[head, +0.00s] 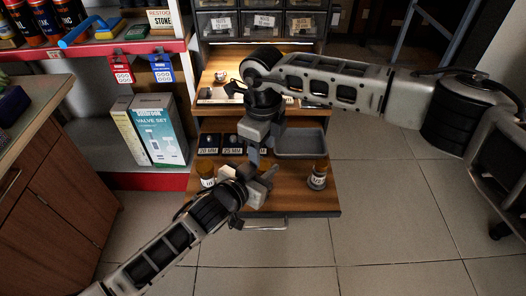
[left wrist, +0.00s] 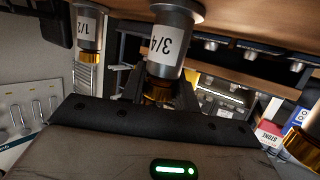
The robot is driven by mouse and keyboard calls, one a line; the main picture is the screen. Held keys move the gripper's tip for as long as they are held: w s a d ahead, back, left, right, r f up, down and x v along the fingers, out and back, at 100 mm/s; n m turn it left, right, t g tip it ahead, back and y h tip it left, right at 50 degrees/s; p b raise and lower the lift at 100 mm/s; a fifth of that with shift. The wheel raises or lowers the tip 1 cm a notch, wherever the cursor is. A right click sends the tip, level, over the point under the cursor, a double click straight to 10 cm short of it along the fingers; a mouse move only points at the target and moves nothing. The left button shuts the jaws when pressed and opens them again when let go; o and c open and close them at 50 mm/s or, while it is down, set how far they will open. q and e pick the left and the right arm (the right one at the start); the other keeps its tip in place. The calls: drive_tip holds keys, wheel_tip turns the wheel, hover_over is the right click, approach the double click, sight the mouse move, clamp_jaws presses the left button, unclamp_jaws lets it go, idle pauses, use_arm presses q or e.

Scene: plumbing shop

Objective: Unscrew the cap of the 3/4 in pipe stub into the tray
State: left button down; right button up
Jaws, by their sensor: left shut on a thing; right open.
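The 3/4 in pipe stub (left wrist: 168,45) is a grey metal pipe with a white label, upside down in the left wrist view. Its brass cap (left wrist: 157,92) is at its end, between my dark fingers. My left gripper (head: 255,180) is shut around the stub; whether the fingers press on pipe or cap is hard to tell. In the head view the grippers hide most of the stub. My right gripper (head: 257,152) is open, pointing down just above my left gripper. The grey tray (head: 322,143) lies behind on the wooden board and looks empty.
The 1/2 in stub (head: 207,176) stands left and another capped stub (head: 317,176) right of the middle one. Size-labelled dark bins (head: 208,143) sit left of the tray. A valve set box (head: 160,130) stands on the left shelf.

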use_arm(q)
drive_tip(key=c, duration=1)
unclamp_jaws()
drive_tip(key=shift+o, duration=0.2)
